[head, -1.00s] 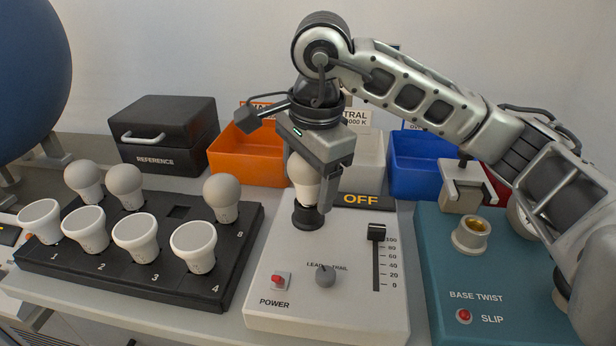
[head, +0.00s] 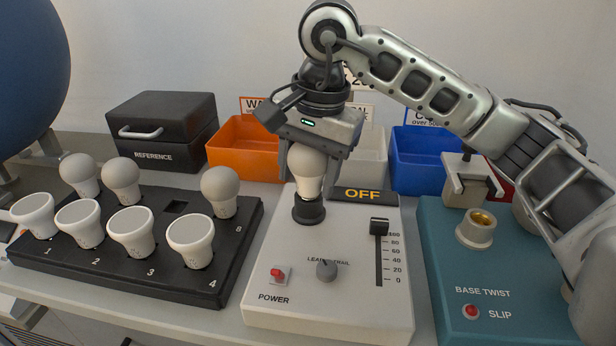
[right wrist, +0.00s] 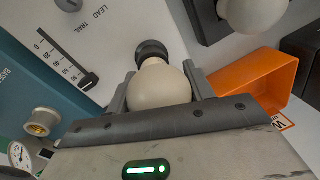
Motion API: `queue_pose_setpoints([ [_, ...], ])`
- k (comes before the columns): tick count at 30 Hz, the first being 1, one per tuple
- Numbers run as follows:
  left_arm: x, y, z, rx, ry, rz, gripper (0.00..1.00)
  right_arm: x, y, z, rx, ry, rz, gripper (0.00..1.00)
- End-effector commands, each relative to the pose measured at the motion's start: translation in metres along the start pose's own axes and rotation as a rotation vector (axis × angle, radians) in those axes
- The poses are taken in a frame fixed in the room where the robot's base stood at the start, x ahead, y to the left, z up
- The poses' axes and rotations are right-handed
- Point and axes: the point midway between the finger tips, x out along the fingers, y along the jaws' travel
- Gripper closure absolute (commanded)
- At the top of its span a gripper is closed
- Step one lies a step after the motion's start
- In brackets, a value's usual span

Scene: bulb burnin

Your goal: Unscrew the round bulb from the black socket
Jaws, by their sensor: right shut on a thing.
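The round bulb (head: 308,168), white, stands upright over the black socket (head: 308,211) on the light grey tester box. Its lower end meets the socket; I cannot tell how far its thread is engaged. My right gripper (head: 308,172) comes from above and is shut on the bulb, one finger on each side. In the right wrist view the bulb (right wrist: 158,88) sits between the two fingers, with the black socket (right wrist: 151,50) just beyond it. My left gripper is not in view.
A black tray (head: 120,270) with several bulbs stands at left. Behind are a black reference box (head: 163,130), an orange bin (head: 240,150) and a blue bin (head: 420,160). A teal base-twist device (head: 490,270) stands at right. The slider (head: 379,250) is beside the socket.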

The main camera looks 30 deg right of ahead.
Motion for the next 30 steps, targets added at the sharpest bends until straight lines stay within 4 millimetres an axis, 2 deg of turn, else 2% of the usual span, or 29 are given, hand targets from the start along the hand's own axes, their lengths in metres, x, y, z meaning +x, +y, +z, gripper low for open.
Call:
queue_pose_setpoints([
  [18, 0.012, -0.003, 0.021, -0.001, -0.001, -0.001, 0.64, 0.002, 0.002, 0.004, -1.123, -0.16, 0.009, 0.7],
  [21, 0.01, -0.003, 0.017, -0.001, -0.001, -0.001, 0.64, -0.001, 0.001, 0.004, -1.299, -0.185, 0.009, 0.7],
  [25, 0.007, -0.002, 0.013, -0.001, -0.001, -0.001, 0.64, -0.001, 0.002, 0.005, -1.451, -0.205, 0.009, 0.7],
  [30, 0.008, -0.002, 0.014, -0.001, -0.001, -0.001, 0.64, 0.001, 0.002, 0.005, -1.495, -0.21, 0.008, 0.7],
])
